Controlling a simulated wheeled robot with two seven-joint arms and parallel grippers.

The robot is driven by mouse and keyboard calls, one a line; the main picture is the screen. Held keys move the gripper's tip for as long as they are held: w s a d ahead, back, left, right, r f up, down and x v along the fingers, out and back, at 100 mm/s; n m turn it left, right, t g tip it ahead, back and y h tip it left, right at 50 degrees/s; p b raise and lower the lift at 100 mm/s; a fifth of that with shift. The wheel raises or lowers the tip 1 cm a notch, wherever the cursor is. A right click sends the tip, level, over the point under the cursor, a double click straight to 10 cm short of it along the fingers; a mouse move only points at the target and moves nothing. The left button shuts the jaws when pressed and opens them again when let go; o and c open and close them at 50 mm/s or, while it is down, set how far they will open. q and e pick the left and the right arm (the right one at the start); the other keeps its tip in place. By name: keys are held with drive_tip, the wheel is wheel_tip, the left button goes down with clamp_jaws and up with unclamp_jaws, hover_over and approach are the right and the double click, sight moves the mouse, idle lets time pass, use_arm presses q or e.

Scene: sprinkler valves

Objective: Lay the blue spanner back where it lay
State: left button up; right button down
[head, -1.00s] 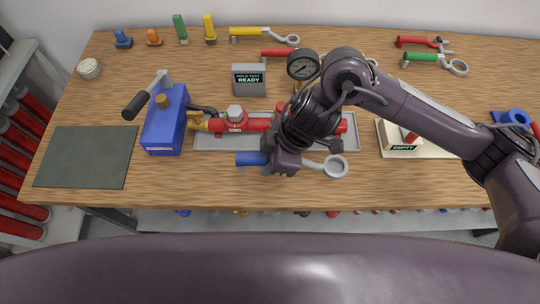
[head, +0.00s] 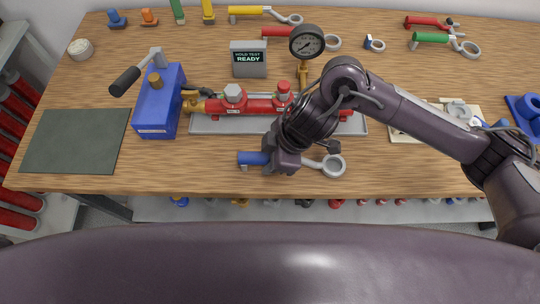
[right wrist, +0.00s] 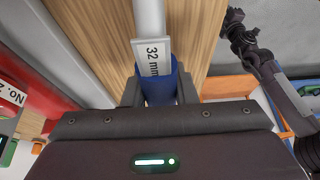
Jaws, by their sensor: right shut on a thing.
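My right gripper (head: 285,160) is shut on the blue spanner. The spanner's blue handle (head: 252,159) sticks out to the left of the jaws and its grey ring end (head: 334,166) to the right. It is over bare wood between the grey tray and the table's front edge; I cannot tell whether it touches the wood. The right wrist view shows the blue grip (right wrist: 160,88) between the fingers and a "32 mm" tag (right wrist: 152,58). A dark jointed arm at the right of that view may be my left one; its jaws are unclear.
A grey tray (head: 205,125) holds red pipework with a gauge (head: 306,42). A blue pump (head: 160,105) and a dark mat (head: 75,140) are at left. Yellow, red and green spanners (head: 430,38) lie at the back. Bare wood (head: 400,170) is clear at front right.

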drive_tip(key=shift+f, duration=0.4)
idle(0.5)
drive_tip(key=c, duration=1.1)
unclamp_jaws()
drive_tip(key=v, duration=0.7)
drive_tip(key=shift+d+r, duration=0.2)
drive_tip(key=shift+r, duration=0.2)
drive_tip(key=shift+s+f, duration=0.1)
drive_tip(key=shift+s, duration=0.05)
